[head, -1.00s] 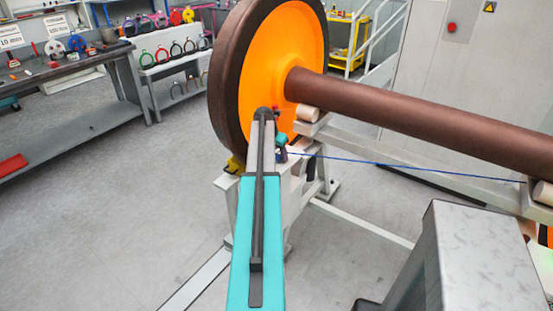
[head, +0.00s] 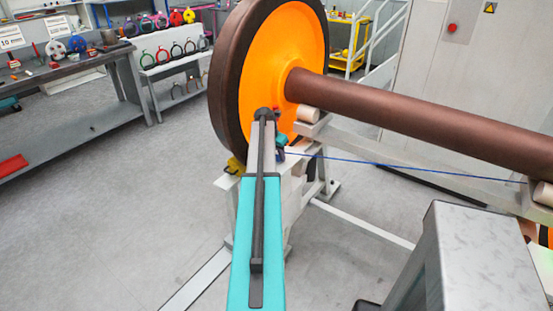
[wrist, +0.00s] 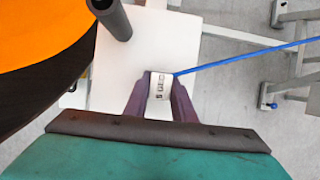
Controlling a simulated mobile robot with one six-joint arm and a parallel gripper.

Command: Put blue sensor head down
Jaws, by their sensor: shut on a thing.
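My gripper (wrist: 158,112) is shut on the blue sensor head (wrist: 160,88). In the wrist view its top shows as a small white labelled block between the two fingers. A blue cable (wrist: 240,55) runs from it to the right. A pale support plate (wrist: 138,50) lies below the gripper in the wrist view. I cannot tell whether the sensor head touches it.
The large orange and brown wheel (head: 305,45) stands close to the gripper, with its brown axle (head: 420,110) running right. A dark post (wrist: 112,18) rises near the fingers. A grey workbench (head: 75,75) and a rack of coloured rings (head: 170,62) stand behind left.

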